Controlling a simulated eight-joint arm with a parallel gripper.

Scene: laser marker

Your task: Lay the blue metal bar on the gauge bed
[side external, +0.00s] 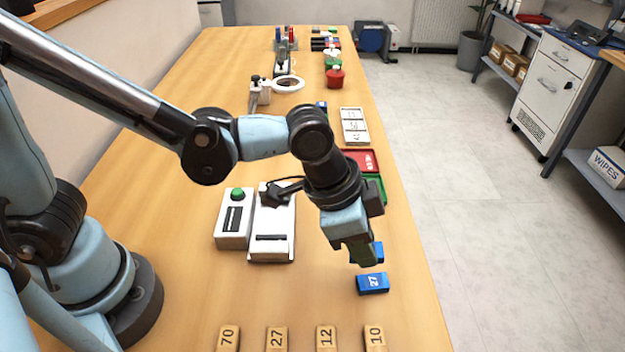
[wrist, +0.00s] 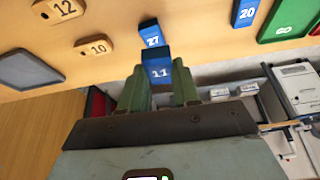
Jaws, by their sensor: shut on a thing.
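My gripper (side external: 364,254) is shut on a blue metal bar (wrist: 160,72) marked 11, seen between its green fingers (wrist: 160,92) in the wrist view. In the side view the held bar (side external: 378,252) is mostly hidden behind the fingers. It is near the table's right edge, and I cannot tell its height above the table. A second blue bar (side external: 372,283) marked 27 lies on the table just in front of the gripper; it also shows in the wrist view (wrist: 151,34). Two white devices (side external: 234,218) (side external: 271,228) stand left of the gripper; I cannot tell which is the gauge bed.
Several numbered wooden tags (side external: 277,338) lie along the near side. A red tray (side external: 362,161) and a green tray (side external: 375,188) sit behind the gripper. A blue piece (wrist: 246,12) marked 20 shows in the wrist view. Table between the devices and tags is clear.

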